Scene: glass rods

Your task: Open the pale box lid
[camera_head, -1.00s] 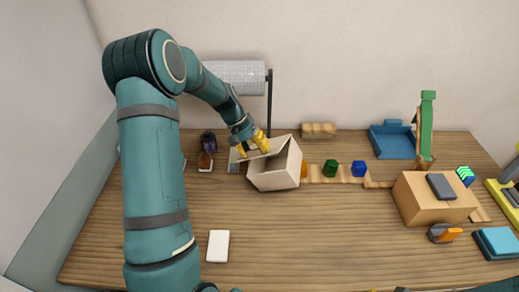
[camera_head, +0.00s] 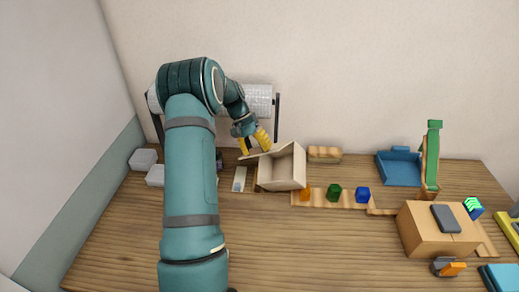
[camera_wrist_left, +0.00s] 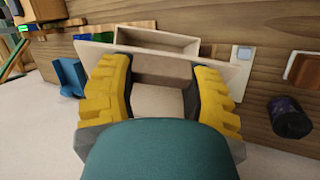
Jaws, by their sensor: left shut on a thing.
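The pale box (camera_head: 283,172) is at the back middle of the table in the head view, with its hollow inside showing. Its pale lid (camera_head: 262,156) sticks out to the left from the box's upper edge. My left gripper (camera_head: 256,144) is above the lid, its yellow fingers pointing down and shut on it. In the left wrist view, pale board (camera_wrist_left: 158,100) shows between the two yellow fingers, and the hollow box (camera_wrist_left: 155,40) is beyond them. The exact contact is hidden. My right gripper is not in view.
A brown carton (camera_head: 428,238) with a dark slab on top is farther right. The front middle table is clear. The wall is close behind.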

